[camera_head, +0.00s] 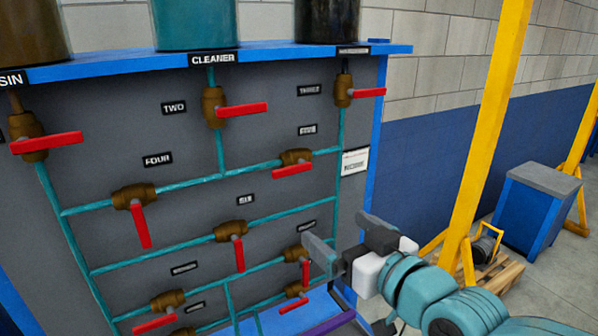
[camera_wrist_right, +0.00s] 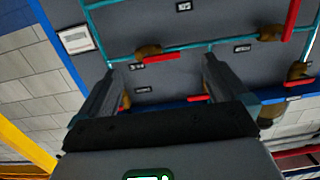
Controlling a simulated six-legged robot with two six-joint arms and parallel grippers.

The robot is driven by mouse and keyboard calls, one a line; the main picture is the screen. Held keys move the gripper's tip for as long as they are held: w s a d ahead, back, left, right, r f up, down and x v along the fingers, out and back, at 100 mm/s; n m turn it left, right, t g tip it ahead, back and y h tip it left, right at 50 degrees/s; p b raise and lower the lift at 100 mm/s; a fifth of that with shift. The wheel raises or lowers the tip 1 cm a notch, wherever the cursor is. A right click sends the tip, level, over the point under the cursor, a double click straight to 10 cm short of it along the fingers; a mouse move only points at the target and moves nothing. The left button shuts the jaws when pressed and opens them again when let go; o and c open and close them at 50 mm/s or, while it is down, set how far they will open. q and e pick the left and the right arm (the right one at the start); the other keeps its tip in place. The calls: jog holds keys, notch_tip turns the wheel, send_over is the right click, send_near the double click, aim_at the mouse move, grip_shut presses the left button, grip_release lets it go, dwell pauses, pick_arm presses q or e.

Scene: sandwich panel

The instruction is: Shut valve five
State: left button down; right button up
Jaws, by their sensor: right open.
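Valve five is a brown valve body (camera_head: 298,156) with a red handle (camera_head: 292,170) under the FIVE label (camera_head: 307,130), on a teal pipe of the grey panel. Its handle lies roughly along the pipe. In the wrist view, which looks upside down, valve five's red handle (camera_wrist_right: 162,58) shows between my fingers and beyond them. My right gripper (camera_head: 335,245) is open and empty, below and right of valve five in the head view and apart from it. It also shows in the wrist view (camera_wrist_right: 160,68). My left gripper is not in view.
Valve four (camera_head: 133,197) and valve six (camera_head: 230,232) have handles hanging down. Valve three's handle (camera_head: 369,92) points right. A lower valve handle (camera_head: 305,272) is close beside my right gripper in the picture. A yellow post (camera_head: 487,130) and blue cabinet (camera_head: 537,210) stand at the right.

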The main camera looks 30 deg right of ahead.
jog(key=t, duration=0.1)
send_near(294, 170)
jog(key=w+p, duration=0.2)
jog(key=w, duration=0.2)
jog(key=w+p, duration=0.3)
jog(key=w, duration=0.1)
jog(key=shift+w+a+p, duration=0.1)
jog(key=shift+a+p, duration=0.1)
jog(key=shift+p, duration=0.15)
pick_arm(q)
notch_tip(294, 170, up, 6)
